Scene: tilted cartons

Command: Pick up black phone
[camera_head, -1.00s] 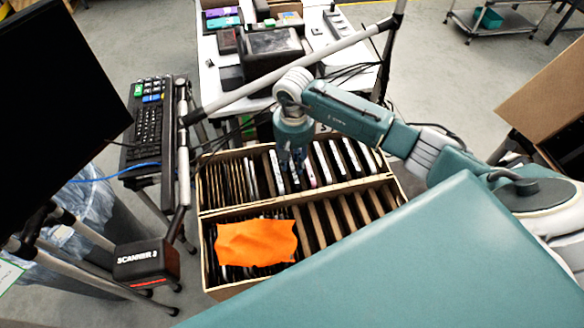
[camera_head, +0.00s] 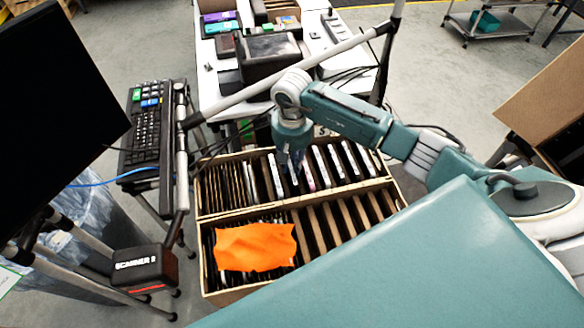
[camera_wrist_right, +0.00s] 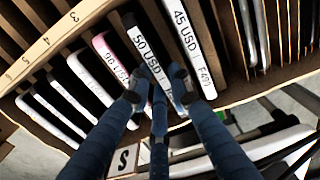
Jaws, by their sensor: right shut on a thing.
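My right gripper (camera_head: 294,172) points down into the upper row of a divided carton (camera_head: 200,188). In the right wrist view its fingers (camera_wrist_right: 158,88) are shut on a phone (camera_wrist_right: 148,58), whose white edge label reads 50 USD. This phone still stands between the carton's dividers. Its faces are mostly hidden, so its body colour is hard to tell. A phone labelled 45 USD (camera_wrist_right: 191,40) stands to its right and a pinkish-edged phone (camera_wrist_right: 108,56) to its left. My left gripper is not in view.
An orange cloth (camera_head: 255,246) covers part of the carton's front row, with empty slots beside it. A scanner box (camera_head: 144,266), keyboard (camera_head: 147,135) and monitor (camera_head: 55,110) stand at the left. A white table (camera_head: 215,75) with devices lies behind; a metal pole crosses near my arm.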

